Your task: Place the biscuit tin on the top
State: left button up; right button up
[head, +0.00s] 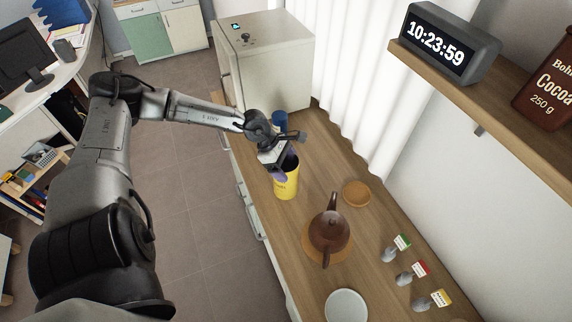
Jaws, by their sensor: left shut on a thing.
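The biscuit tin appears to be the yellow cylinder (287,186) with dark lettering, at the far part of the wooden counter. My left gripper (281,168) reaches it from above and is shut on it near its upper rim. Purple parts show at the rim, and the gripper hides part of the tin's top. I cannot tell whether the tin's base touches the counter. A white box-shaped appliance (270,65) with a flat top stands behind, at the counter's far end. My right gripper is not in view.
A blue cylinder (279,119) stands just behind my left gripper. On the wooden counter (318,165) are a brown teapot (329,232), a round wooden coaster (356,193), a white plate (346,306) and several spoons with labels. A shelf above holds a clock (442,42) and a cocoa tin (548,80).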

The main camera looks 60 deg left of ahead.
pick_arm(q)
jog(key=shift+f, duration=0.15)
jog(key=o, duration=1.1)
jog(key=p+v, duration=0.3)
jog(key=v, duration=0.9)
jog(key=shift+r, duration=0.25)
jog(key=shift+w, duration=0.1)
